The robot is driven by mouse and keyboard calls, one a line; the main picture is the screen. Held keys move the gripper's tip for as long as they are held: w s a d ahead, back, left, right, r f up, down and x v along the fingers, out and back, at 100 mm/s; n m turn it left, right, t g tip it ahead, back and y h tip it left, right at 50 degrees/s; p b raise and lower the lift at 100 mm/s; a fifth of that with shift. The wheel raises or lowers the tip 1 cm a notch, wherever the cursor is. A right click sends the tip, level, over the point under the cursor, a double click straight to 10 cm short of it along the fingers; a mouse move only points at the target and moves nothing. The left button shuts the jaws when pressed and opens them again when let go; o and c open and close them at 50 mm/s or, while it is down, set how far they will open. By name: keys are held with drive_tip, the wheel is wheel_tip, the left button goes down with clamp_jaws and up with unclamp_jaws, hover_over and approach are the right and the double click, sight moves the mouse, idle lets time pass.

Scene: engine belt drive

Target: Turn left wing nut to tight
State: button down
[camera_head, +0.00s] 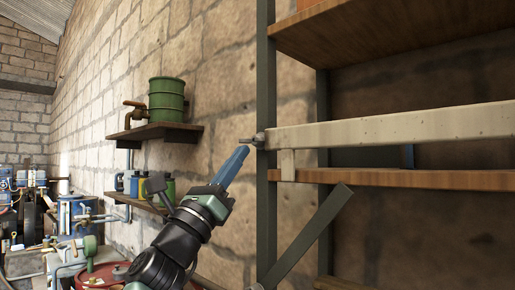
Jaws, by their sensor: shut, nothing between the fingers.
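The left wing nut (257,139) is a small grey metal piece at the left end of a pale horizontal bar (390,128), against a dark upright post. One thin wing points left. My gripper (243,150) has blue fingers, which are shut with nothing between them. Its tips point up and right and appear just below and left of the wing nut in the picture. I cannot tell whether they touch it. No right wing nut is in view.
Wooden shelves (420,179) on dark posts fill the right side. A diagonal grey brace (305,238) crosses below the bar. A small wall shelf (155,132) holds a green drum (166,100). Bottles and machinery crowd the lower left.

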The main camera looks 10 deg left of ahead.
drive_tip(key=w+f+b+v, duration=0.2)
drive_tip(key=b+v, duration=0.2)
drive_tip(key=v, duration=0.8)
drive_tip(key=shift+s+f+b, duration=0.2)
drive_tip(key=shift+f+b, duration=0.1)
drive_tip(key=shift+d, duration=0.1)
